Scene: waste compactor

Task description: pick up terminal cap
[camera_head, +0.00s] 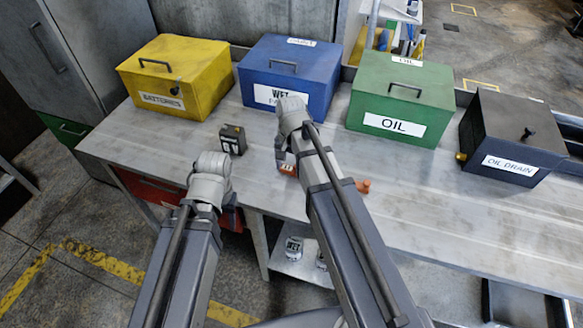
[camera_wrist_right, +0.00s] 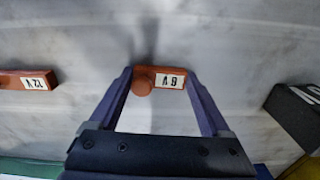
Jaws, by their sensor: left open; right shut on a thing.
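Two orange-red terminal caps with white labels are on the grey metal bench. One, labelled 6 V upside down in the right wrist view (camera_wrist_right: 172,79), sits between the fingers of my right gripper (camera_wrist_right: 159,72), which is shut on it. In the head view this cap (camera_head: 288,169) is partly hidden by my right arm. The other cap, labelled 12 V (camera_wrist_right: 28,81), lies apart from the gripper; in the head view it shows right of my right arm (camera_head: 363,186). My left gripper (camera_head: 231,200) is open and empty at the bench's front edge, its fingers mostly hidden.
A black battery (camera_head: 232,139) stands between the arms on the bench (camera_head: 450,210). Behind are a yellow box (camera_head: 178,75), a blue box (camera_head: 290,70) and a green box (camera_head: 400,95). A black oil drain box (camera_head: 512,135) stands at the right. The bench's right front is clear.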

